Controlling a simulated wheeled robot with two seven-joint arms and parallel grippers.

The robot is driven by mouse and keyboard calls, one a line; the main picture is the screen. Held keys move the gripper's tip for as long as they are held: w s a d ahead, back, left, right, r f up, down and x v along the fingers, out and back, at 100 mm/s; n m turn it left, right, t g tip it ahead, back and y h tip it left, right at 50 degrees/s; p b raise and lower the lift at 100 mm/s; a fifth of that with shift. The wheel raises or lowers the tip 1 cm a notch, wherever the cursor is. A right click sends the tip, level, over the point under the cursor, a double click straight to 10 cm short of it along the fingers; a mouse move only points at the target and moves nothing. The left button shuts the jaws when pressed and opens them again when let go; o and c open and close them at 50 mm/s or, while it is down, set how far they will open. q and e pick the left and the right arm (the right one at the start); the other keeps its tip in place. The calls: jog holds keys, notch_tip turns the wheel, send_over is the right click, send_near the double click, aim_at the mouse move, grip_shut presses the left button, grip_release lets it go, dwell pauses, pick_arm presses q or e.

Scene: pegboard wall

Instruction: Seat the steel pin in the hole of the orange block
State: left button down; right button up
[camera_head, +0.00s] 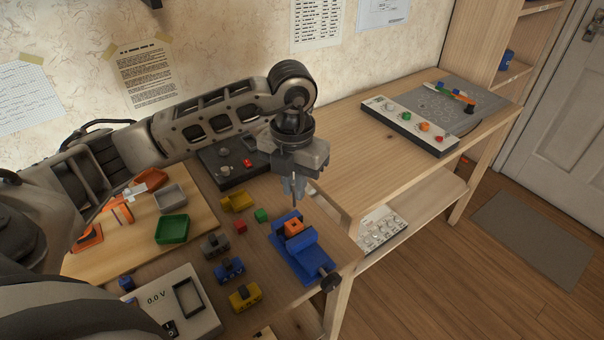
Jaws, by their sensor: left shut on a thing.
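The orange block (293,228) sits between the jaws of a blue vise (300,262) near the right edge of the left table. A dark spot, which looks like its hole, shows on its top. My left gripper (293,190) points down above the block, with its fingers shut on the steel pin (294,204). The thin grey pin hangs roughly upright below the fingertips. Its lower end is close to the block's top, and I cannot tell whether it touches or has entered the hole. My right gripper is not in view.
A green tray (172,229) and a meter (172,302) stand further left. A dark box (232,165) is behind the gripper. The right table (375,150) has free room.

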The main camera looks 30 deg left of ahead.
aim_at(292, 190)
pick_arm(q)
jog(key=shift+s+f+b, duration=0.3)
jog(key=shift+f+b, duration=0.05)
jog(key=shift+f, duration=0.55)
jog(key=shift+f+b, duration=1.3)
jog(key=shift+f, duration=0.15)
jog(key=shift+w+f, duration=0.1)
jog(key=shift+f, duration=0.2)
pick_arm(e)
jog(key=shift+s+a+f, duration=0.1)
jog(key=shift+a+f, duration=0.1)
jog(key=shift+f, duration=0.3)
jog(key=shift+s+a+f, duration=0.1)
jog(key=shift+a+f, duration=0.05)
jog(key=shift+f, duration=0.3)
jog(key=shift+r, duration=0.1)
pick_arm(q)
jog(key=shift+b, duration=0.35)
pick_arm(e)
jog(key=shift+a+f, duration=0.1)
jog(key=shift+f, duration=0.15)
pick_arm(q)
jog(key=shift+f, duration=0.1)
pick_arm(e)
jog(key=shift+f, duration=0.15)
